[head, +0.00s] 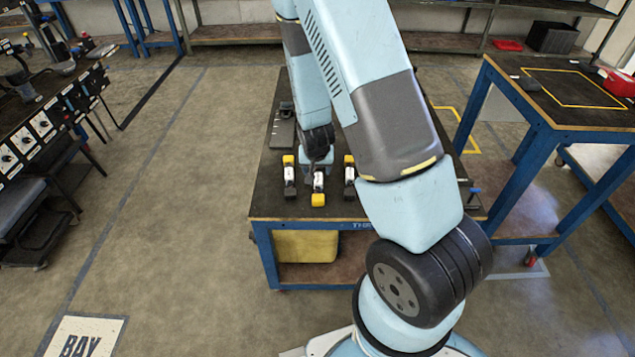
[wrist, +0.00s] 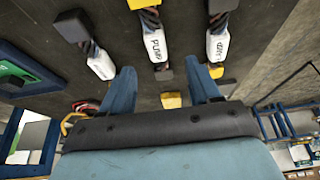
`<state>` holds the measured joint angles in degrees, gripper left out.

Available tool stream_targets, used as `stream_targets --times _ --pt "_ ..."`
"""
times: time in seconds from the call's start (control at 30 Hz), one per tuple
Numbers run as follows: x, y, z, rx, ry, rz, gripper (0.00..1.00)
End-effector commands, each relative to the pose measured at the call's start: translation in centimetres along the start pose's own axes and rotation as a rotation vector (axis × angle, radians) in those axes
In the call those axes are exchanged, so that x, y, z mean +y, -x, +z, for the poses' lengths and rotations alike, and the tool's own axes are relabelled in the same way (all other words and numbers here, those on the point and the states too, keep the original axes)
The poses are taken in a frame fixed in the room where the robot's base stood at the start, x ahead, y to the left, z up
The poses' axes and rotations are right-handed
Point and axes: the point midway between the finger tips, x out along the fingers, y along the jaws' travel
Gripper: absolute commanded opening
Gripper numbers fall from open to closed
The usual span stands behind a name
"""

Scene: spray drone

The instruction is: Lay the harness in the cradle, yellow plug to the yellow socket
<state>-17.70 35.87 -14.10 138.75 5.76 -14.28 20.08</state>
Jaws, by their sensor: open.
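Three short harnesses lie side by side on the dark bench top, each with a white label, a yellow end and a black end. The left one (head: 290,174) and right one (head: 349,174) have yellow at the far end. The middle one (head: 318,183) has yellow at the near end; in the wrist view its label (wrist: 155,44) seems to read PUMP. My gripper (wrist: 162,88) is open, its fingers near the middle harness's black end, holding nothing. A yellow block (wrist: 171,100) shows between the fingers; I cannot tell whether it is a socket. The cradle is not clearly visible, and my arm hides part of the bench.
The bench (head: 262,213) has a grey flat item (head: 282,132) at its back left. A blue-legged table (head: 575,105) stands to the right. A rack with dials (head: 40,125) is at the left. Open floor (head: 165,190) lies left of the bench.

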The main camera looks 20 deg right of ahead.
Motion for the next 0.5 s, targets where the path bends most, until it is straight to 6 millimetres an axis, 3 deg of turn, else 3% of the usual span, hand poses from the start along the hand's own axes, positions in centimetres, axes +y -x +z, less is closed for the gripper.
stream_targets --times 0.2,0.5 --pt "0.1 -2.3 0.0 -0.001 0.001 0.001 0.62" --pt "0.2 -3.6 0.0 -0.001 -0.001 0.001 0.62"
